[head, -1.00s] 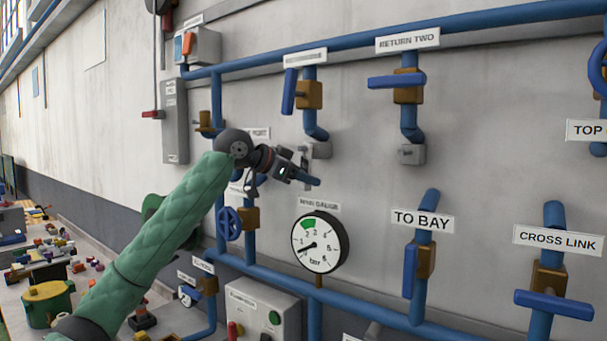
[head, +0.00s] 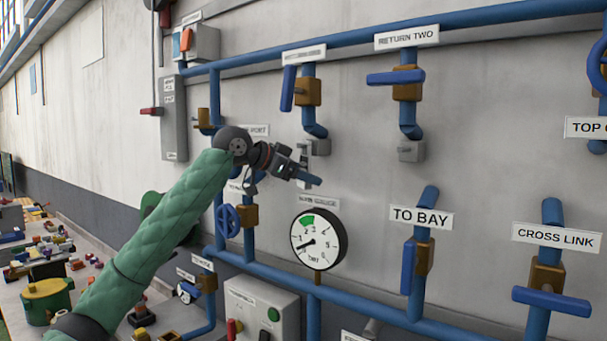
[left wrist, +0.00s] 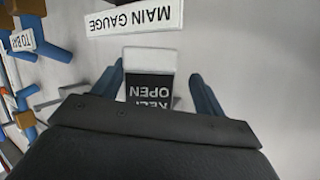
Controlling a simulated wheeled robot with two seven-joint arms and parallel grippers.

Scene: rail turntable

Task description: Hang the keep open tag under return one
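The keep open tag (left wrist: 149,86) shows in the left wrist view as a small plate, upside down in that picture, black with white lettering and a white end. My left gripper (head: 308,180) is below the pipe end under the valve at upper middle, whose label (head: 304,53) is too blurred to read. In the left wrist view its two blue fingers stand apart on either side of the tag, with a gap at the right. The gripper body hides the tag's near part. In the head view I cannot make the tag out clearly. My right gripper is not in view.
The main gauge (head: 319,238) is just below my left gripper. The return two valve (head: 407,85) is to the right, the to bay valve (head: 421,258) lower right. A cluttered bench (head: 75,250) is at left. Bare wall lies right of my gripper.

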